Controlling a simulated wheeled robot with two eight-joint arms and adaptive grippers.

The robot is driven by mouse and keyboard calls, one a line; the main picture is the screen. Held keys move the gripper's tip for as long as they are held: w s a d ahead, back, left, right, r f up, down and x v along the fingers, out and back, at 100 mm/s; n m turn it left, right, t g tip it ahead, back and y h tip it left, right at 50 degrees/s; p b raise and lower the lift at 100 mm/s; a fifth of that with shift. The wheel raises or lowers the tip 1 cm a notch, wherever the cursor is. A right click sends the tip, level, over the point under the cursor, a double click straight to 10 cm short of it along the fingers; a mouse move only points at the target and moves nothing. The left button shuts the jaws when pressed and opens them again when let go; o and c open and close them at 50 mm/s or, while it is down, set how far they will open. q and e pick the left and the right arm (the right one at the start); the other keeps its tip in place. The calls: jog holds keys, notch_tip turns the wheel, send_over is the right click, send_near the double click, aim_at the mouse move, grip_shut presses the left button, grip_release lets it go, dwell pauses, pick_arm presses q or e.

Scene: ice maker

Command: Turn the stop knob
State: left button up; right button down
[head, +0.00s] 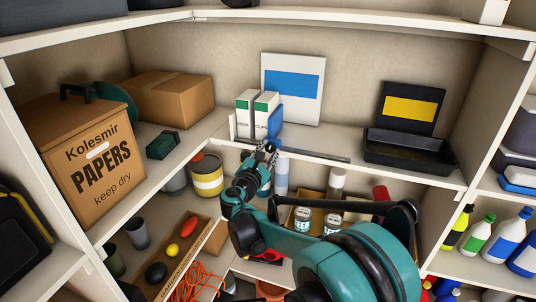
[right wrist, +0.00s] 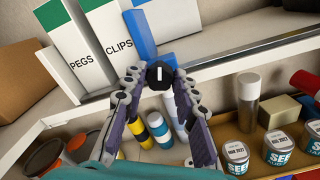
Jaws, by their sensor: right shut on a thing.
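The stop knob (right wrist: 160,74) is a small dark knob with a white mark on its face. In the right wrist view it sits between the tips of my right gripper (right wrist: 159,84), at the front of a white shelf. The gripper is shut on it, with one fingertip on each side. In the head view my right gripper (head: 264,153) reaches up to the edge of the middle shelf, below the blue object. There the knob is too small and covered to make out clearly. My left gripper is not in view.
White boxes marked PEGS (right wrist: 76,66) and CLIPS (right wrist: 112,45), and a blue object (right wrist: 144,35), stand just behind the knob. A black tray (head: 408,158) is to the right. Cans (head: 302,218) and bottles crowd the lower shelf.

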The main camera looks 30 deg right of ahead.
jog(key=m+b, duration=0.1)
jog(key=m, duration=0.2)
jog(key=shift+f+m, duration=0.1)
jog(key=shift+m, duration=0.2)
jog(key=m+b, duration=0.1)
jog(key=m, duration=0.3)
jog(key=shift+m, duration=0.4)
jog(key=m+b, duration=0.1)
jog(key=m, duration=0.3)
jog(key=m+b, duration=0.1)
jog(key=m, duration=0.3)
jog(key=shift+f, duration=0.1)
jog(key=m, duration=0.4)
jog(key=shift+m+b, duration=0.3)
jog(key=shift+b, duration=0.1)
jog(key=m, duration=0.3)
jog(key=shift+m, duration=0.3)
jog(key=m, duration=0.4)
jog(key=shift+f+b, duration=0.1)
jog(key=shift+b, duration=0.3)
jog(key=shift+m, duration=1.7)
